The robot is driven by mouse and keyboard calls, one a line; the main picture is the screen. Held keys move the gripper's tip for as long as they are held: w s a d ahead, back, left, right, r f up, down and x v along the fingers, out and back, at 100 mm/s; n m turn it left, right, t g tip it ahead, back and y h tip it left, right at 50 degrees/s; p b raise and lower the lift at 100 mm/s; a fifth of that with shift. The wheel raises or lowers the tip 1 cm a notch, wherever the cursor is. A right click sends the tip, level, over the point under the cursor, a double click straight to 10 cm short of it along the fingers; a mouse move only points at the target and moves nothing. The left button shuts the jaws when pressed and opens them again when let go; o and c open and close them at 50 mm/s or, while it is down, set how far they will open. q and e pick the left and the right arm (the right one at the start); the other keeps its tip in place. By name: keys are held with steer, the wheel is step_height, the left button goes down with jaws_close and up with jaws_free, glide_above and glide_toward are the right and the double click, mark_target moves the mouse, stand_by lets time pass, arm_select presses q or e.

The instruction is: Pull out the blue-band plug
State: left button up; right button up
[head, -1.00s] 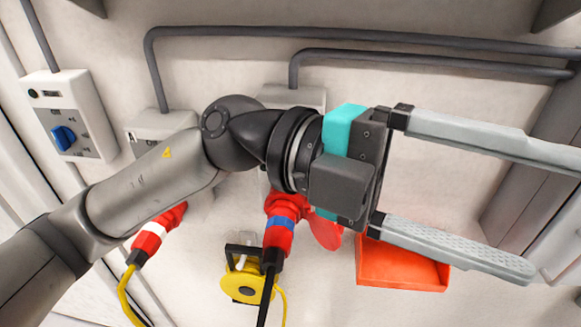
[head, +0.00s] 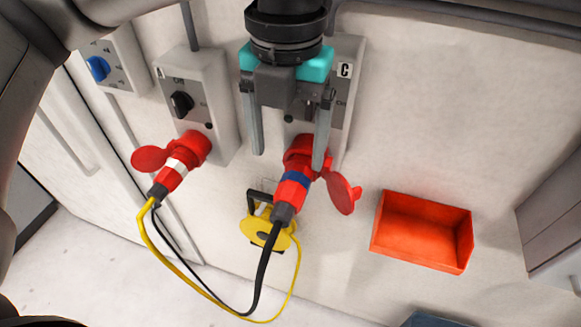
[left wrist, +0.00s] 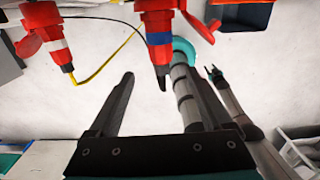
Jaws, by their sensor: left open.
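The blue-band plug (head: 292,186) is red with a blue ring and sits in the red socket under the box marked C (head: 345,95). A black cable hangs from its lower end. My left gripper (head: 288,160) is open and empty, pointing down in front of box C. Its right finger overlaps the socket in the head view; contact cannot be told. In the left wrist view the blue-band plug (left wrist: 159,38) shows beyond and above the two open fingers (left wrist: 155,85). The right gripper cannot be made out in the head view.
A white-band plug (head: 174,172) sits in the socket of box A (head: 215,95) to the left. A yellow reel (head: 262,232) hangs on the wall below. An orange bin (head: 440,210) is at the right. Open red socket lids (head: 342,194) stick out. Cables loop between the plugs.

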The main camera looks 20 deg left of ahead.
mark_target(283, 207)
arm_select(q)
step_height(283, 207, down, 10)
steer(key=shift+f+p, duration=0.15)
steer(key=shift+p, duration=0.55)
steer(key=shift+c, duration=0.2)
jaws_close()
steer(key=shift+s, duration=0.25)
stand_by(0.3)
steer(key=shift+s, duration=0.6)
steer(key=shift+s+b, duration=0.15)
steer(key=shift+b, duration=0.15)
steer(key=shift+s, duration=0.1)
steer(key=shift+s+b, duration=0.4)
steer(key=shift+s, duration=0.85)
